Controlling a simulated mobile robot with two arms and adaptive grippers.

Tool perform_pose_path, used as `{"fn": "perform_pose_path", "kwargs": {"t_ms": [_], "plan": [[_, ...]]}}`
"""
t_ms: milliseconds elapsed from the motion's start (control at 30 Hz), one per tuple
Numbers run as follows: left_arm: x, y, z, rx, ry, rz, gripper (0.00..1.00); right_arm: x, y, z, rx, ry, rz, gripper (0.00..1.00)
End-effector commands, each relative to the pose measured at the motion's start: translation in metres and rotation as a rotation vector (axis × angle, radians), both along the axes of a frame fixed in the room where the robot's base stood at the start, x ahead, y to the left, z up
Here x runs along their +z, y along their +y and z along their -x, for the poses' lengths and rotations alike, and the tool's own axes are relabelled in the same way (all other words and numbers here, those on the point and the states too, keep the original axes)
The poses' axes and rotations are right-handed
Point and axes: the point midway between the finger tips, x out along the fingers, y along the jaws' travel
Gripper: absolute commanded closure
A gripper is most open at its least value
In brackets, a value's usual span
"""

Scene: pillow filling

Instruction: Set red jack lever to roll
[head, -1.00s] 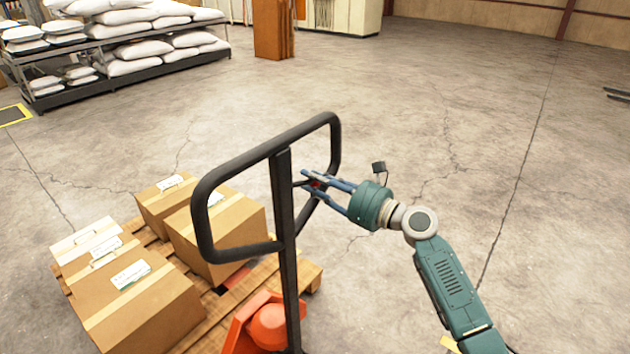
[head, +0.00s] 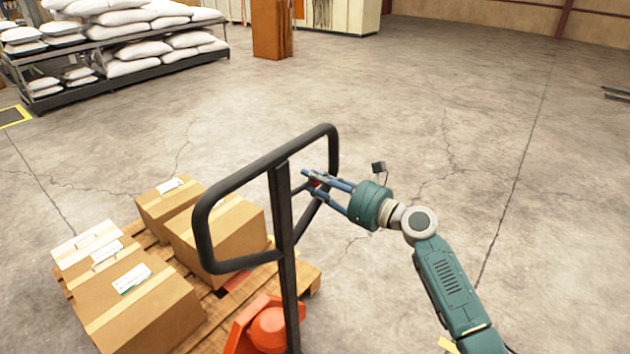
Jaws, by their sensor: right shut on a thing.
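The lever's exact setting cannot be made out. The orange jack body (head: 262,328) stands below the handle at the bottom of the view. My left gripper is not in view.
Several cardboard boxes (head: 140,305) sit on a wooden pallet (head: 305,275) left of and behind the handle. Shelves with white sacks (head: 150,57) stand at the back left. A brown pillar-like block (head: 272,30) stands at the back.

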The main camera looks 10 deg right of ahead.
Motion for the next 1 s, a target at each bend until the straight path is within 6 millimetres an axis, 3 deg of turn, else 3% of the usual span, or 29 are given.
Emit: {"fn": "perform_pose_path", "kwargs": {"t_ms": [33,100,133,767,1000], "plan": [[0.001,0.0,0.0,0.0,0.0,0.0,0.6,0.004,0.005,0.002,0.011,-0.001,-0.005,0.73],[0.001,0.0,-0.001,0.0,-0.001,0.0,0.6,0.003,0.005,0.002,0.012,-0.001,-0.005,0.59],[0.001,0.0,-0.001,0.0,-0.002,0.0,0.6,0.003,0.005,0.002,0.011,-0.001,-0.005,0.56],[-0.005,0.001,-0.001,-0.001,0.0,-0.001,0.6,-0.012,0.002,0.002,0.006,0.002,-0.002,0.56],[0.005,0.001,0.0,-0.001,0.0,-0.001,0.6,-0.011,-0.013,0.02,0.005,0.003,0.0,0.56]]}}
